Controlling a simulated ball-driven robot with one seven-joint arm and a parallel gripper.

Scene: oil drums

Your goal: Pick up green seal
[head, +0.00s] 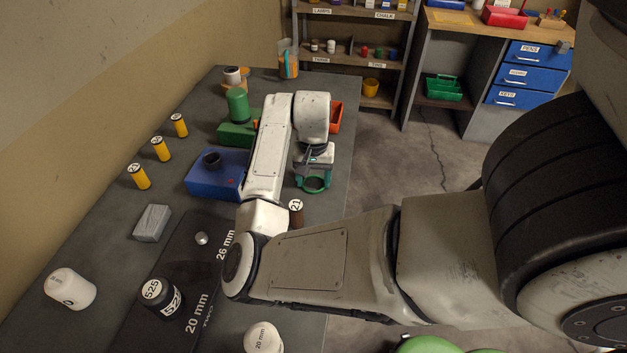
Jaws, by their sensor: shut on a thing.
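The green seal (314,189) is a dark green ring near the right edge of the dark table, in the head view. My gripper (312,174) points down over it and is shut on its far side. The ring's near side and its open middle show below the fingers. I cannot tell whether the ring is clear of the table top or touching it. The fingertips are partly hidden by the ring and the gripper body.
A blue block (205,183) with a black ring stands left of my forearm. A green block (232,139) with a green cylinder (238,107) and an orange tray (337,117) lie behind. A brown cylinder (296,217) stands nearer. Several yellow cylinders line the left.

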